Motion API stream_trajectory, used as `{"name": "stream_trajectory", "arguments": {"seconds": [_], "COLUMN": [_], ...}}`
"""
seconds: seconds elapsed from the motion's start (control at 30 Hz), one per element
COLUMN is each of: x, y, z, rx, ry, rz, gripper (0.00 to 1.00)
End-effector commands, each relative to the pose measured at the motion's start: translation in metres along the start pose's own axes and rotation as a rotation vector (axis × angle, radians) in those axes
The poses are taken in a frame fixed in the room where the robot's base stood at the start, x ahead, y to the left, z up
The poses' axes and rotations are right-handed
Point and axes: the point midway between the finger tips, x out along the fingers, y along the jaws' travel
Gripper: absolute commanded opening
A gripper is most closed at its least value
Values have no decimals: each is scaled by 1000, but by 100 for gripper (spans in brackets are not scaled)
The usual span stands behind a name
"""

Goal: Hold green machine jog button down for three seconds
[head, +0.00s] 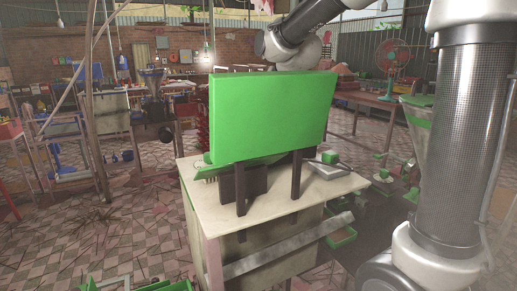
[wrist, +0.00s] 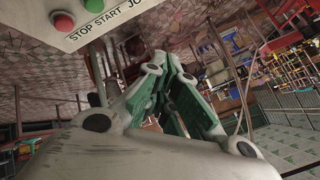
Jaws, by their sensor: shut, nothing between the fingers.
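The green machine (head: 268,115) stands on a cream-topped table, its big flat green panel towards my head camera. In the wrist view a pale control plate (wrist: 110,22) shows at the top left, with a red button (wrist: 63,21) over STOP and a green button (wrist: 97,4) over START. A third label beginning "JO" is cut off by the top edge, and its button is out of view. My gripper (wrist: 168,62) is shut and empty, below and right of the plate in the picture, with no contact visible. In the head view the machine hides it.
The cream table (head: 205,212) carries the machine and a small grey box with a green part (head: 330,165) at its right. A metal chute (head: 290,247) sticks out at the table's front. Green trays (head: 340,238) lie on the tiled floor. A fan (head: 393,58) stands behind.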

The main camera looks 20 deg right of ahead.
Motion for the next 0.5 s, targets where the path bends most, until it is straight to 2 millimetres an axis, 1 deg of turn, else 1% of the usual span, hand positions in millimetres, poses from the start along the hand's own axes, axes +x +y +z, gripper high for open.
{"name": "stream_trajectory", "arguments": {"seconds": [0.27, 0.37, 0.5], "x": [1, 6, 18], "y": [2, 5, 14], "z": [2, 5, 14], "rx": [-1, 0, 0], "ry": [-1, -2, -2], "rz": [1, 1, 2], "gripper": [0, 0, 0]}}
